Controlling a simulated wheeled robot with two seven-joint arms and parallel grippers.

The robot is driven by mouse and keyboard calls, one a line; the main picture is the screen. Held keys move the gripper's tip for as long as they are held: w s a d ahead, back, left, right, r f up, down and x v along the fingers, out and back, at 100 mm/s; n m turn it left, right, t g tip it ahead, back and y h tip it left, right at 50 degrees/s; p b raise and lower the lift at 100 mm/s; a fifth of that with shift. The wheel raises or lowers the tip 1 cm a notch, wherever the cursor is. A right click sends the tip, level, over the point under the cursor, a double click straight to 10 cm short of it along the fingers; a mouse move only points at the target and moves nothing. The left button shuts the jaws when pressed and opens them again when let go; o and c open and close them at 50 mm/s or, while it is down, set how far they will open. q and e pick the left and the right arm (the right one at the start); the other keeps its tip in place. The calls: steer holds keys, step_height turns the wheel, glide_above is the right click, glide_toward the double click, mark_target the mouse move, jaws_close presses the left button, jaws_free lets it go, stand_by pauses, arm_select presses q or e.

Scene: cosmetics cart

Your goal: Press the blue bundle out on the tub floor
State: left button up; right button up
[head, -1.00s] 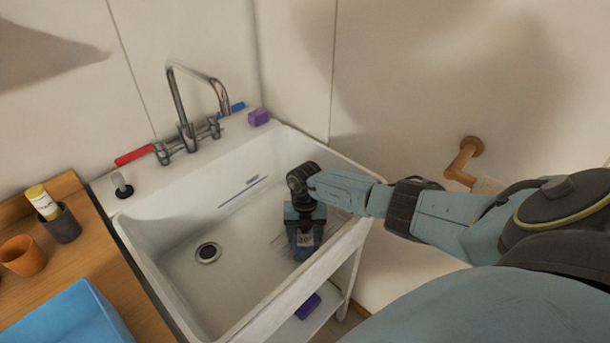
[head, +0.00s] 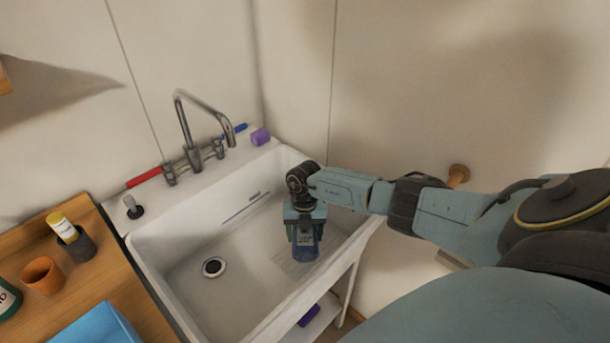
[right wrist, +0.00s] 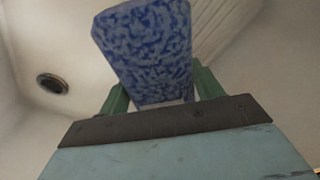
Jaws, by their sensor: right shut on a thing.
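The blue bundle (right wrist: 147,50) is mottled blue and white in the right wrist view, held between two green fingers. In the head view the bundle (head: 308,250) shows below my right gripper (head: 305,232), which is shut on it. The gripper points down into the white tub (head: 183,285), over the right part of its floor near the ribbed patch. I cannot tell whether the bundle touches the floor. My left gripper is not in view.
A drain (head: 214,267) lies left of the gripper. A tall faucet (head: 192,125) rises at the back, with a purple block (head: 260,137) beside it. The tub's right rim (head: 345,248) is close under my arm. A wooden counter (head: 100,272) with an orange cup (head: 43,275) stands left.

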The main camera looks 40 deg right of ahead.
steer(key=shift+r+p, duration=3)
steer(key=shift+r, duration=0.6)
